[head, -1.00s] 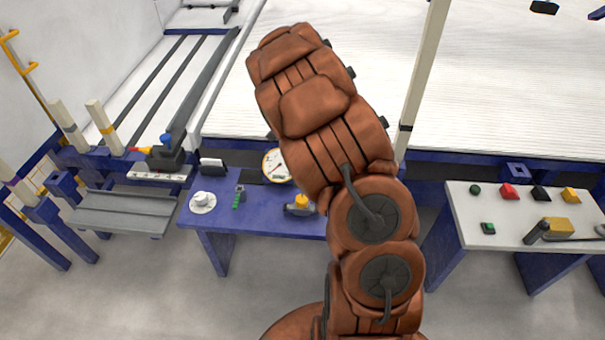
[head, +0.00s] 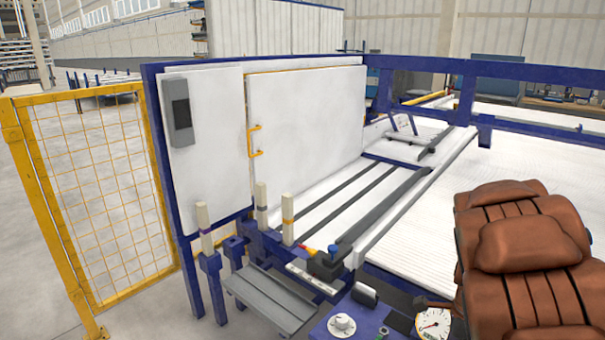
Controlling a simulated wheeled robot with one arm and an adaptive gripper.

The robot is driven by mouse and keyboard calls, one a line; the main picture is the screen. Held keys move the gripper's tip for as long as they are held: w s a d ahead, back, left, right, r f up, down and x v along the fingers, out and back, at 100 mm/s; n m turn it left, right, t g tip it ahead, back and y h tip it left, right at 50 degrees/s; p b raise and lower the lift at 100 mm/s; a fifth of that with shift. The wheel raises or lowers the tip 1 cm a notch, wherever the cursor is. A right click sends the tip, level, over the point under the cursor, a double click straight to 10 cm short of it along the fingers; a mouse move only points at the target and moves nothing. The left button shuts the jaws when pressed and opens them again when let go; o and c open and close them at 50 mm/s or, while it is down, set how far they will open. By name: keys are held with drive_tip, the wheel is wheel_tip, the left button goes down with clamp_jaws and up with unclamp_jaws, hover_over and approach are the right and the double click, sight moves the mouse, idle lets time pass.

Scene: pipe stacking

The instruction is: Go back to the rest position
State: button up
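A yellow mesh fence (head: 95,190) stands at the left beside open grey floor.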

drive_tip(key=s+a+r+n+g, duration=0.1)
drive_tip(key=s+a+r+n, duration=0.2)
drive_tip(key=s+a+n, duration=0.35)
drive_tip(key=s+a+r+n, duration=0.3)
drive_tip(key=s+n, duration=0.5)
drive_tip(key=s, duration=0.2)
drive_tip(key=s+a+r+n+g, duration=0.1)
drive_tip(key=s+a+r+n, duration=0.3)
drive_tip(key=s+n, duration=0.45)
drive_tip(key=s+p+v, duration=0.2)
drive_tip(key=p+v, duration=0.9)
drive_tip(key=p, duration=0.1)
drive_tip(key=shift+w+a+r+m+t, duration=0.2)
drive_tip(key=shift+a+r+m+t, duration=0.2)
drive_tip(key=shift+a+r, duration=0.1)
drive_tip(key=shift+d, duration=0.1)
